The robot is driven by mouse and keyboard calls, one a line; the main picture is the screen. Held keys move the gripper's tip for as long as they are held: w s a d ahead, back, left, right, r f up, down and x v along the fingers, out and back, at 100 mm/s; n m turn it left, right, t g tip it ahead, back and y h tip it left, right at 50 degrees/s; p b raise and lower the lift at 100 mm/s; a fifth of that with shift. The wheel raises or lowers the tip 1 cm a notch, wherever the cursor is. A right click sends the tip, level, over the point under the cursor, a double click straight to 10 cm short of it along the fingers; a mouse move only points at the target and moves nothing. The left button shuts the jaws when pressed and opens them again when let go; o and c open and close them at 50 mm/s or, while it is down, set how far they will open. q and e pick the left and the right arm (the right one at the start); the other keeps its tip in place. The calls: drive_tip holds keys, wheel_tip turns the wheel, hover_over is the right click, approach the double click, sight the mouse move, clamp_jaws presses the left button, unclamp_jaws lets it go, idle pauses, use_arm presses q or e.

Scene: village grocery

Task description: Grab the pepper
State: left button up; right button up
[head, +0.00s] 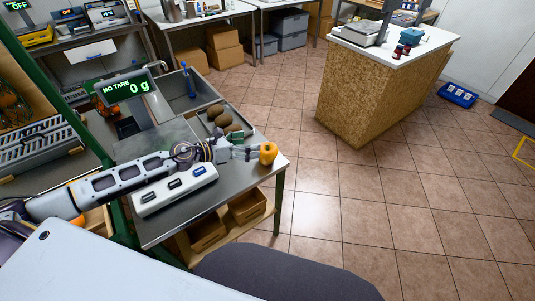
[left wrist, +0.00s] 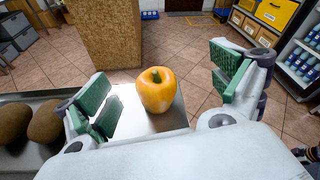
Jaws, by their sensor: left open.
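The pepper (head: 268,154) is yellow-orange with a green stem. It stands upright near the right corner of the metal table (head: 160,217) in the head view. My left gripper (head: 252,153) is just to its left, its arm stretched over the table. In the left wrist view the pepper (left wrist: 156,90) stands beyond and between the open fingers of my left gripper (left wrist: 160,96), with a gap on each side. The fingers have green pads and hold nothing. My right gripper is not in view.
Brown round items (head: 219,118) lie behind my left gripper; they also show in the left wrist view (left wrist: 45,122). A white box with dark slots (head: 175,190) lies under my forearm. The table edge is close beyond the pepper.

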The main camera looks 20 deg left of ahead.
sight(268, 153)
use_arm(q)
drive_tip(key=a+f+m+g, duration=0.2)
drive_tip(key=a+m, duration=0.1)
drive_tip(key=s+a+f+m+g+y, duration=0.1)
drive_tip(key=shift+s+a, duration=0.1)
drive_tip(key=shift+a, duration=0.15)
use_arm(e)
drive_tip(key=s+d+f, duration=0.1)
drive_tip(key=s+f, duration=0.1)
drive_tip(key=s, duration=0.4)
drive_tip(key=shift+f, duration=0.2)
use_arm(q)
drive_tip(key=shift+d, duration=0.1)
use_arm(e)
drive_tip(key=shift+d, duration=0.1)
use_arm(q)
drive_tip(key=shift+p+x, duration=0.85)
drive_tip(key=shift+x, duration=3.35)
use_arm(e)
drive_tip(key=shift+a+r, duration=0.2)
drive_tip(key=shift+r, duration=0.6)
use_arm(q)
drive_tip(key=shift+d, duration=0.1)
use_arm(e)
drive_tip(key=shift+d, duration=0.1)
